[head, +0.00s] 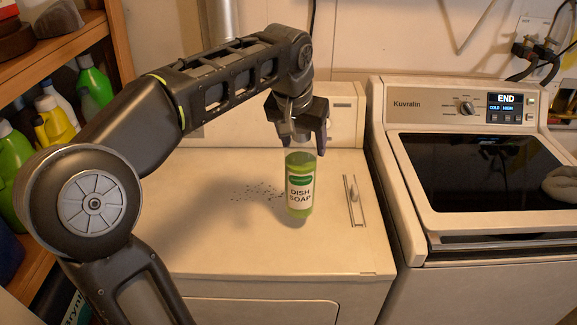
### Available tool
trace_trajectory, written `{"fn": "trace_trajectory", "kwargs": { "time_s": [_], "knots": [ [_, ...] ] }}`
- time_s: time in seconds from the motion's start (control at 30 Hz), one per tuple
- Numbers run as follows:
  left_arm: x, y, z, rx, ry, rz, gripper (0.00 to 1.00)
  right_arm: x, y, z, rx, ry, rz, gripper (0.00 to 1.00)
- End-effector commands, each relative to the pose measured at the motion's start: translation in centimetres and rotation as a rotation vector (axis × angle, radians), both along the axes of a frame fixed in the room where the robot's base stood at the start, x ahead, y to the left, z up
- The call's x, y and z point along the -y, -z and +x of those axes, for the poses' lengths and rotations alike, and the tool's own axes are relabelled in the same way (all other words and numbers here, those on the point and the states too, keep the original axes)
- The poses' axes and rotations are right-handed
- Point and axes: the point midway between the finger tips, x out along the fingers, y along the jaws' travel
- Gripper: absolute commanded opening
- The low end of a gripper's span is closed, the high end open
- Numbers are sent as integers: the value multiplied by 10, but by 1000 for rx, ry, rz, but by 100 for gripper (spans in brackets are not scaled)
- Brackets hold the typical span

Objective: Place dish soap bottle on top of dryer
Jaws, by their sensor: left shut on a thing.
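The dish soap bottle (300,186) is green and clear with a white label, and it is upright. My left gripper (299,141) comes down from above and is shut on the bottle's top, hiding its cap. The dryer (215,240) is the beige machine with a flat top in the middle of the view. The bottle is over the right part of the dryer's top. I cannot tell for sure whether its base touches the surface. My right gripper does not show.
A washer (400,110) with a dark glass lid and a lit "END" display stands to the right, with a grey cloth (562,184) on it. A wooden shelf (62,50) with several bottles is at the left. Dark specks (258,191) lie on the dryer top, left of the bottle.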

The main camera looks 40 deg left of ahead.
Motion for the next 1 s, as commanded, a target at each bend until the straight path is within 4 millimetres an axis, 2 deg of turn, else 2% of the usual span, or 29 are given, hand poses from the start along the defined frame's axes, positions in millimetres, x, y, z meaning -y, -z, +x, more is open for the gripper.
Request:
{"fn": "trace_trajectory", "kwargs": {
  "time_s": [0.13, 0.47, 0.77, 1.0],
  "knots": [
    [0, 13, 1, 3, 0, 0, 0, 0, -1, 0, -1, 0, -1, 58],
    [0, 16, 1, 3, 0, 0, 0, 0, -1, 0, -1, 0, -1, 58],
    [0, 50, 0, 2, 0, 0, 0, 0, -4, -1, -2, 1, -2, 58],
    [0, 52, 1, 4, 1, -1, 0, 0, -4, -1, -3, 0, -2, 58]
  ]
}}
